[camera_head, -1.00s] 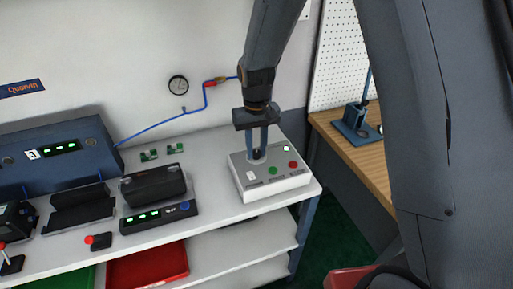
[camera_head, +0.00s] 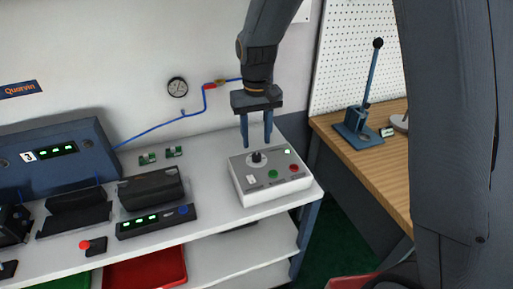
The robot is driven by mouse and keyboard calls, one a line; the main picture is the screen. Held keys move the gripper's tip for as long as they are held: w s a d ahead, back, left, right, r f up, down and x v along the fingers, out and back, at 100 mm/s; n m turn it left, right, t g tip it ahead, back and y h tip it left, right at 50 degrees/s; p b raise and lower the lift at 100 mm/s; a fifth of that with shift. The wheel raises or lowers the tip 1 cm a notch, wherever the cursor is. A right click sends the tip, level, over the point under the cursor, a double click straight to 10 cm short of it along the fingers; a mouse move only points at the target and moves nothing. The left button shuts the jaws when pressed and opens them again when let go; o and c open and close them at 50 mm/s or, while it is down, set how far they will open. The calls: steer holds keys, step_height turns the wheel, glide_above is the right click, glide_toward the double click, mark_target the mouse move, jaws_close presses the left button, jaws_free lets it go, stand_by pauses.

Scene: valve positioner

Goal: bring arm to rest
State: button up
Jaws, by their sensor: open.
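My gripper (camera_head: 257,143) points down above the back of the white control box (camera_head: 270,193), with its two blue fingers apart and nothing between them. The box stands at the right end of the grey bench. A black knob (camera_head: 257,157) on the box sits just below the fingertips and looks clear of them. The box top also has a green button (camera_head: 273,174), a red button (camera_head: 294,168) and a small white switch (camera_head: 252,179). My arm comes down from the top of the view.
A black block (camera_head: 152,188) and a unit with green displays (camera_head: 157,221) stand left of the box. A blue hose (camera_head: 160,132) runs along the wall below a gauge (camera_head: 177,87). A lever press (camera_head: 362,118) stands on the wooden bench (camera_head: 370,165) at right.

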steer(key=shift+r, duration=1.05)
